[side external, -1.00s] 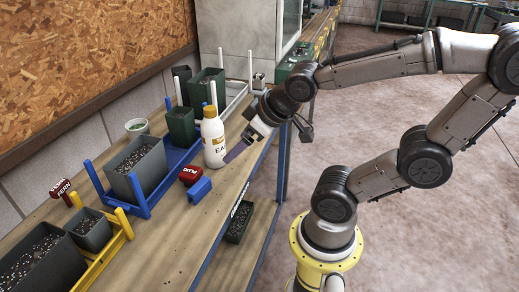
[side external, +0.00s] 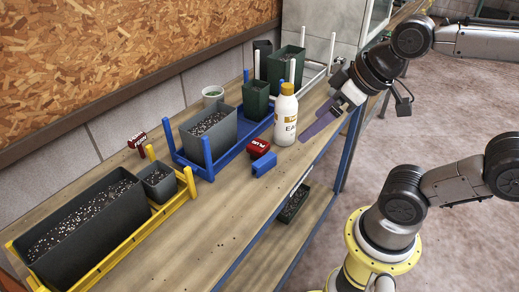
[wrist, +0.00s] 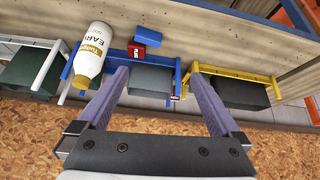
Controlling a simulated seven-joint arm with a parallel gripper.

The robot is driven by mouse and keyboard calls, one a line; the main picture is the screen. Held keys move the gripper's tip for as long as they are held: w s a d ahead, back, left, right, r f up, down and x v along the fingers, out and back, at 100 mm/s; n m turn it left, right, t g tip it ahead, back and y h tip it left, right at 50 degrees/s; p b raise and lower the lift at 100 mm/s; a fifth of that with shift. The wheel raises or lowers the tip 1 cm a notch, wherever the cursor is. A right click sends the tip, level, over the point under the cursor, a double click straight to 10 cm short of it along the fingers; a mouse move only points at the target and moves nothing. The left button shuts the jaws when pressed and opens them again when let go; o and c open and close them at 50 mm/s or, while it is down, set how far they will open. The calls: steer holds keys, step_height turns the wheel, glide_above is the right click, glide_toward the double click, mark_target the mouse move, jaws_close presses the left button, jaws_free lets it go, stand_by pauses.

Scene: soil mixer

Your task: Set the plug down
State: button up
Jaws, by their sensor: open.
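My gripper (side external: 320,122) is above the bench near its front edge, just right of the white bottle. In the wrist view its two purple fingers (wrist: 157,78) are spread wide, with nothing held between them. No object is clearly identifiable as the plug. A red piece with white lettering (side external: 258,147), hard to read, rests on the bench beside a small blue block (side external: 263,165). Both appear in the wrist view, the red piece (wrist: 138,50) next to the blue block (wrist: 147,33). A second red lettered piece (side external: 137,141) is farther left, near the yellow rack.
The white bottle (side external: 286,117) stands close to my gripper. A blue rack (side external: 227,160) holds a grey pot (side external: 207,133). A yellow rack (side external: 130,235) holds soil-filled boxes at left. Dark green pots (side external: 256,100) stand behind. The bench front (side external: 235,215) is mostly clear.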

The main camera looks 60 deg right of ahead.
steer(key=w+d, duration=0.1)
steer(key=w, duration=0.7)
steer(key=m+g, duration=0.1)
steer(key=g, duration=0.1)
glide_above(256, 143)
steer(key=s, duration=0.2)
steer(key=f, duration=1.2)
steer(key=shift+s+a+f, duration=0.2)
steer(key=shift+f, duration=0.2)
steer(key=shift+d+x, duration=0.15)
steer(key=shift+x, duration=1.4)
steer(key=shift+d+x, duration=0.1)
steer(key=shift+x, duration=1.45)
jaws_close()
